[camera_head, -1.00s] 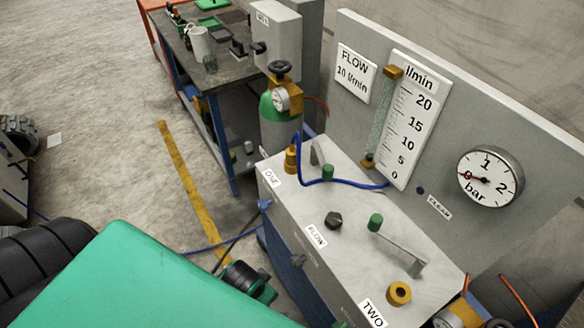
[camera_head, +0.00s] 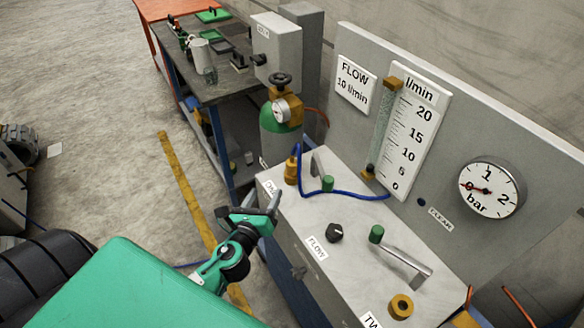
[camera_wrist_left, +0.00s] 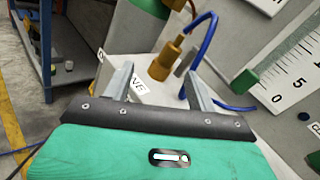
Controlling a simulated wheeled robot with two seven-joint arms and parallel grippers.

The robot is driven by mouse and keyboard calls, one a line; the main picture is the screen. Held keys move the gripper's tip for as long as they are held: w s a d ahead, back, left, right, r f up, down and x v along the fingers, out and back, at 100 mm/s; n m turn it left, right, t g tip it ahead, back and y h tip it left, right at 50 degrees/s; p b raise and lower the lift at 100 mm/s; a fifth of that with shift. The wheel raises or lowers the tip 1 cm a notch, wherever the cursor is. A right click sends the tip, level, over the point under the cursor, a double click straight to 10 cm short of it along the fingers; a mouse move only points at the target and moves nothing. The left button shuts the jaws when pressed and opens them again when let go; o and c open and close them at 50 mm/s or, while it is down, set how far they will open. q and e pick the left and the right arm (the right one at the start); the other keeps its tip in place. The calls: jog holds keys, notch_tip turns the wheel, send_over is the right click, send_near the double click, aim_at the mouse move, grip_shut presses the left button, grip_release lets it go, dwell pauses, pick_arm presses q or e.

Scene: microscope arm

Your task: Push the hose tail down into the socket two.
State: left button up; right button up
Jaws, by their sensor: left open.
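The blue hose (camera_head: 345,192) runs from a brass hose tail (camera_head: 292,158) across the top of the grey box. The tail stands upright in a brass socket (camera_head: 291,174) at the box's far left end, by a label that seems to read ONE. Socket two (camera_head: 401,306) is an empty brass ring near the box's front right corner. My left gripper (camera_head: 276,203) is open and empty at the box's left edge, short of the tail. In the left wrist view the tail (camera_wrist_left: 173,46) and hose (camera_wrist_left: 203,40) show ahead, between the fingers. My right gripper is out of view.
Metal handles (camera_head: 404,262), green caps (camera_head: 376,233) and a black knob (camera_head: 335,232) rise from the box top. A panel with a flow tube (camera_head: 385,125) and gauge (camera_head: 491,188) stands behind. A gas cylinder (camera_head: 279,138) stands beyond the far end.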

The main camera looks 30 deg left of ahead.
aim_at(289, 168)
pick_arm(q)
jog(key=w+m, duration=0.1)
jog(key=w, duration=0.2)
jog(key=w+m+h+p, duration=0.1)
jog(key=w+m, duration=0.1)
jog(key=w, duration=0.1)
jog(key=w+d+m+h+p, duration=0.1)
jog(key=w+m, duration=0.1)
jog(key=shift+w+f+t, duration=0.1)
jog(key=shift+w+t, duration=0.3)
jog(key=shift+w, duration=0.7)
jog(key=w, duration=0.3)
jog(key=w+p, duration=0.1)
jog(key=shift+w+a+f, duration=0.25)
jog(key=shift+w+f, duration=0.05)
jog(key=shift+w, duration=0.1)
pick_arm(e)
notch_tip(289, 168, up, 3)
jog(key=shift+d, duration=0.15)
pick_arm(q)
jog(key=c, duration=1)
jog(key=shift+c, duration=0.7)
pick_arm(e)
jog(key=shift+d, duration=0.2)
